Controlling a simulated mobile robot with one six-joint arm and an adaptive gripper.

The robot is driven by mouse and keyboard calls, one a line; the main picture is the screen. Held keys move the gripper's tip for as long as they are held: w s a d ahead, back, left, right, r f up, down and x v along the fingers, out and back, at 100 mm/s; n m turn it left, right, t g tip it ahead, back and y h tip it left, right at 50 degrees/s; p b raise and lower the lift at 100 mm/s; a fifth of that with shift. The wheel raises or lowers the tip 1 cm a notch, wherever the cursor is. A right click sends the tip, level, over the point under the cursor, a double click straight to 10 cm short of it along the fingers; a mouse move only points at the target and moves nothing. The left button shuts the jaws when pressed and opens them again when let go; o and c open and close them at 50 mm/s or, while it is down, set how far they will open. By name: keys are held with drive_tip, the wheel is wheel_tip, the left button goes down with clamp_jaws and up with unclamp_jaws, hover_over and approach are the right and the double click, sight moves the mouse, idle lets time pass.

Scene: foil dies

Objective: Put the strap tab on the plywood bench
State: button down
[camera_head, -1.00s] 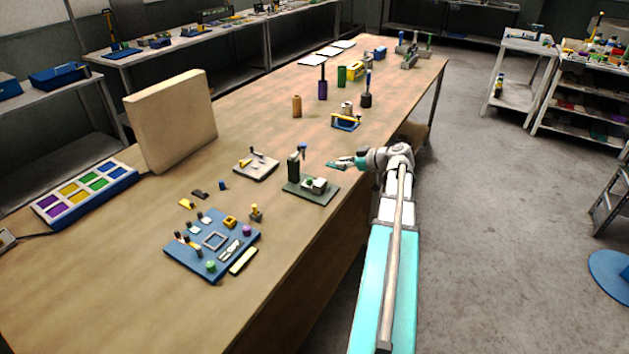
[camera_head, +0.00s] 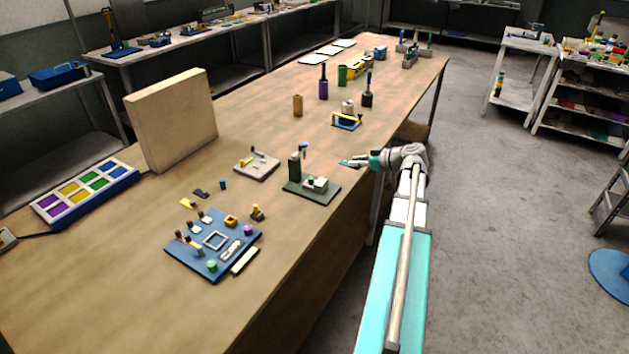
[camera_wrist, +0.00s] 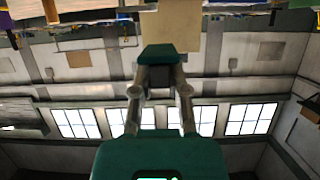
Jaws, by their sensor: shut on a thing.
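The plywood bench (camera_head: 120,290) is the long wooden-topped table that runs from the front left to the back. My gripper (camera_head: 350,163) reaches in from the right, its tip over or near the bench's right edge; its exact height is unclear. In the wrist view its fingers (camera_wrist: 158,68) close together at one small teal piece (camera_wrist: 158,50). I take this piece for the strap tab, but its outline is hard to make out. It appears apart from the bench top.
Left of my gripper stands a dark green fixture (camera_head: 312,192) with an upright post. A blue-yellow holder (camera_head: 346,122) is beyond. A blue board (camera_head: 205,262) with small parts lies nearer. A beige panel (camera_head: 172,120) stands at the left. Some bare bench lies between the fixture and holder.

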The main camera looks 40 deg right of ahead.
drive_tip(key=shift+w+a, duration=0.1)
drive_tip(key=d+f+b+x, duration=0.1)
drive_tip(key=b+x, duration=0.4)
drive_tip(key=x, duration=0.5)
drive_tip(key=b, duration=0.4)
hover_over(321, 181)
drive_tip(key=shift+s+f, duration=0.25)
drive_tip(key=shift+f, duration=0.75)
drive_tip(key=shift+s+f, duration=0.2)
drive_tip(key=shift+f, duration=0.85)
drive_tip(key=shift+w+f+b, duration=0.45)
drive_tip(key=shift+f+b, duration=0.25)
drive_tip(key=shift+b, duration=0.05)
drive_tip(key=shift+a+f+b, duration=0.1)
drive_tip(key=shift+f+b, duration=1)
